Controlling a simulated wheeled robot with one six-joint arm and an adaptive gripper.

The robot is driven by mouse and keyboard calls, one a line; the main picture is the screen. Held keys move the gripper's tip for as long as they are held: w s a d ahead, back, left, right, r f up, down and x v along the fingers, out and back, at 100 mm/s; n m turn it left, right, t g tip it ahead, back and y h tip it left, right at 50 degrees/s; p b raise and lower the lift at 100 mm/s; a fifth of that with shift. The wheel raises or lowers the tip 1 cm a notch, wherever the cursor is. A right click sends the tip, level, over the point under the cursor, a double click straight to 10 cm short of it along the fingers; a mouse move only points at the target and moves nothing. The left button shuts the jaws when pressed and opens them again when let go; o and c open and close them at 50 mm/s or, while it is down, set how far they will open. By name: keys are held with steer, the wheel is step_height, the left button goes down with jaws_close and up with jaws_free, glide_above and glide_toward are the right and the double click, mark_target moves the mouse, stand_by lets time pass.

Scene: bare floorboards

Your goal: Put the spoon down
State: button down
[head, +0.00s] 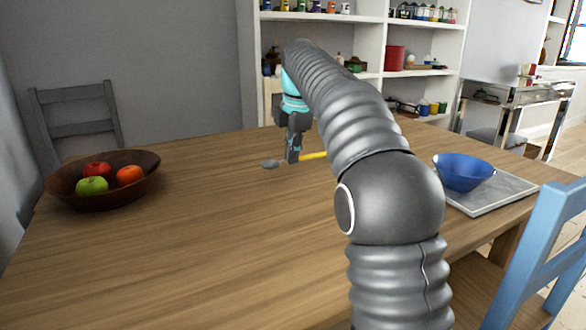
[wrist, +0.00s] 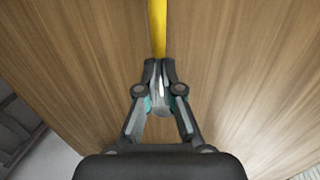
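The spoon has a yellow handle (head: 313,156) and a grey metal bowl (head: 270,164). In the head view my gripper (head: 292,158) is over the far part of the wooden table and is shut on the spoon between handle and bowl. In the wrist view the yellow handle of the spoon (wrist: 159,28) runs up from between the fingertips of my gripper (wrist: 159,66), and the grey bowl shows below them. The spoon is close to the tabletop; I cannot tell whether it touches. My arm may hide part of the handle in the head view.
On the wooden table (head: 220,230), a brown bowl (head: 75,196) with fruit stands at the left. A blue bowl (head: 464,172) stands on a grey tray (head: 505,191) at the right. A grey chair (head: 77,126) and a blue chair (head: 545,240) stand beside the table. The table's middle is clear.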

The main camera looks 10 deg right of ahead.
mark_target(291, 176)
steer(key=shift+f+b, duration=0.45)
steer(key=shift+f, duration=1.25)
steer(key=c, duration=1.3)
jaws_free()
steer(key=shift+f, duration=0.1)
